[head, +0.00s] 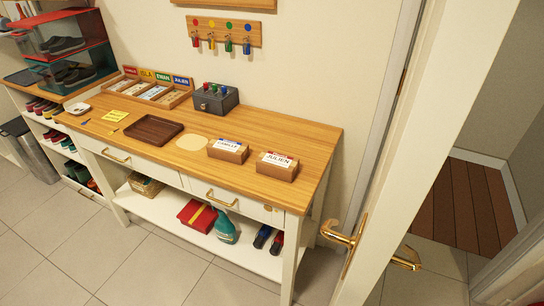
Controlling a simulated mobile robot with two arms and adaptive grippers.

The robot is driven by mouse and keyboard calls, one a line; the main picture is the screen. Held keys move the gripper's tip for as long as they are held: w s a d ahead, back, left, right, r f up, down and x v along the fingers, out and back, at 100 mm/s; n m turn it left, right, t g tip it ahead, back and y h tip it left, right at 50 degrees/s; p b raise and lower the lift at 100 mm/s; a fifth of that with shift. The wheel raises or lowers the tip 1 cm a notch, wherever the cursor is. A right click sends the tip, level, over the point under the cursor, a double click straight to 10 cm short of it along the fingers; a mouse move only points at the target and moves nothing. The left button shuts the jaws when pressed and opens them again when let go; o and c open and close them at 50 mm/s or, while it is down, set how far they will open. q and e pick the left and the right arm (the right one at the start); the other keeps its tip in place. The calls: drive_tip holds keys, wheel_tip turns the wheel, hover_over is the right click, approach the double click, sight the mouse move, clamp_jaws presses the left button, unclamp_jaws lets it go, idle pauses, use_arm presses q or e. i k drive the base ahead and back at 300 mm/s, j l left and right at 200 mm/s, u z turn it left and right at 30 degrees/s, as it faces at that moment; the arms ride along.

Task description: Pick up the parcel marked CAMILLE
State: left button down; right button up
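The parcel marked CAMILLE (228,151) is a small brown box with a white and blue label on top. It rests on the wooden top of the console table (260,121), near its front edge and right of the middle. A similar parcel marked JULIEN (277,166), with a red and white label, sits just to its right, with a small gap between them. Neither of my grippers shows in the head view.
A round tan mat (192,143) and a dark tray (154,130) lie left of the parcels. A grey box (214,100) stands behind. Keys hang on a wall rack (222,34). An open door with a brass handle (341,235) stands close on the right. Tiled floor in front is clear.

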sight(223, 148)
drive_tip(key=i+j+z, duration=0.1)
drive_tip(key=z, duration=0.25)
drive_tip(key=i+j+z, duration=0.1)
drive_tip(key=z, duration=0.25)
drive_tip(key=j+z, duration=0.35)
drive_tip(key=i+l, duration=0.05)
